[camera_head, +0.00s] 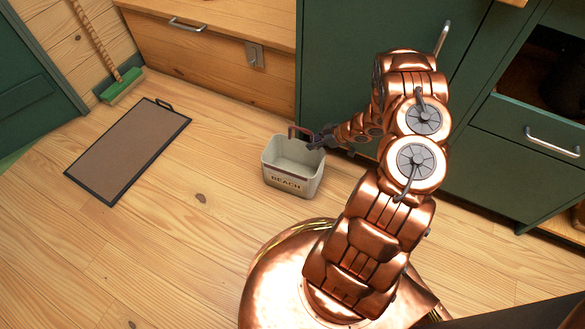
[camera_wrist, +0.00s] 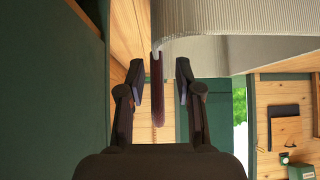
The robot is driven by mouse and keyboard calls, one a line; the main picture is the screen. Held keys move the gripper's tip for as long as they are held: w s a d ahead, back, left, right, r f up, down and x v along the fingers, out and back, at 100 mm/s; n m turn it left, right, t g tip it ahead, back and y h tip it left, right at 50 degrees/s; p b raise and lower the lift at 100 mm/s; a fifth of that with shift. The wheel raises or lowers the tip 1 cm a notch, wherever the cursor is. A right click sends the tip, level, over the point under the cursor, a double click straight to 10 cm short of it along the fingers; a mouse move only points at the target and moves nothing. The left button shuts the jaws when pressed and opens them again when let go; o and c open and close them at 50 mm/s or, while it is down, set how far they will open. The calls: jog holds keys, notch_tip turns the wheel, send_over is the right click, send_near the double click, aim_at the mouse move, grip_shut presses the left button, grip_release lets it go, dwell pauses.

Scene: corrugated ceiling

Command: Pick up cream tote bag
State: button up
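The cream tote bag (camera_head: 290,182), marked "BEACH", stands upright and open-topped on the wooden floor in the head view. Its dark red-brown handle (camera_head: 293,131) rises at the rim near my gripper (camera_head: 317,143). In the wrist view the ribbed pale side of the bag (camera_wrist: 235,48) fills the upper right. The handle (camera_wrist: 158,98) hangs between the two fingers of my gripper (camera_wrist: 160,82). The fingers are apart, one on each side of the handle, with visible gaps. The far handle part is hidden by the bag.
A green cabinet (camera_head: 335,70) stands close behind the bag, and wooden drawers (camera_head: 215,50) stand behind to the left. A brown mat with a dark border (camera_head: 130,150) and a green broom (camera_head: 122,86) are at the left. The floor left of the bag is clear.

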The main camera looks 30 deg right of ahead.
jog(key=b+x, duration=0.2)
jog(key=x, duration=0.2)
jog(key=shift+d+f, duration=0.15)
jog(key=shift+f, duration=0.1)
jog(key=shift+w+f, duration=0.2)
jog(key=shift+w, duration=0.1)
grip_shut()
